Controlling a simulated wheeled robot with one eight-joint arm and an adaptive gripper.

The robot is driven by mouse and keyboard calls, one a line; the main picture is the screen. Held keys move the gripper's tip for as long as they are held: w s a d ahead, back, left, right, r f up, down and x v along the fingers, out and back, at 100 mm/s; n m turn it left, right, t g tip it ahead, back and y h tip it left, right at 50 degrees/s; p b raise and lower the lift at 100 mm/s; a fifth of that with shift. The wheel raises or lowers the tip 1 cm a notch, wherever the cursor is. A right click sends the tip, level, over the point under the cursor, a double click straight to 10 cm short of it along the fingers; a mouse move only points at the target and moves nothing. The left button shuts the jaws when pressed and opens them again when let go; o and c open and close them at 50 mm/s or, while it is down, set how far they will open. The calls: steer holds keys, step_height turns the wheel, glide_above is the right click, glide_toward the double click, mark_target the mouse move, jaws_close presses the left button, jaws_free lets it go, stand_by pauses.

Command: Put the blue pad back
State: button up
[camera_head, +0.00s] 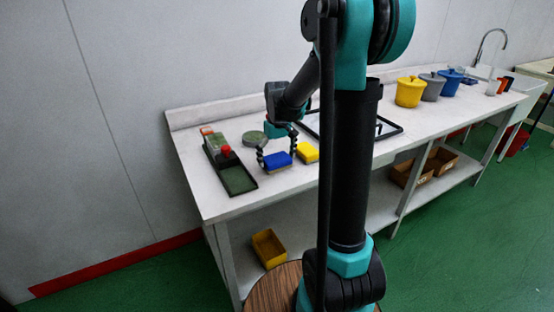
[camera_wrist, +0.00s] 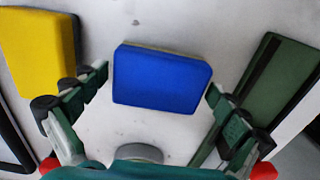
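The blue pad (camera_head: 277,161) is on the white bench, left of my arm's column. In the wrist view the blue pad (camera_wrist: 162,78) lies in the middle, slightly turned, with a thin pale edge along its far side. My gripper (camera_head: 277,151) is low over it. In the wrist view my gripper (camera_wrist: 158,82) is open, one finger on either side of the pad. A small gap shows at the left finger; the right fingertip is very close to the pad's edge, and I cannot tell whether they touch.
A yellow pad (camera_head: 308,152) lies just right of the blue one. A dark green tray (camera_head: 238,180) with a red-topped item (camera_head: 226,151) stands at left. A round grey-green disc (camera_head: 254,138) lies behind. Yellow (camera_head: 409,92), grey (camera_head: 432,87) and blue (camera_head: 450,82) pots stand farther right.

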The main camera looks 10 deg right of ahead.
mark_target(278, 158)
steer(key=shift+r, duration=0.15)
step_height(278, 158, up, 12)
steer(key=s+d+f+m+t, duration=0.1)
steer(key=s+d+f+t, duration=0.1)
steer(key=s+f, duration=0.7)
steer(key=s+d+f+m+t, duration=0.2)
steer(key=s+f, duration=0.7)
steer(key=s, duration=0.3)
steer(key=shift+s+m, duration=0.3)
steer(key=shift+s, duration=0.1)
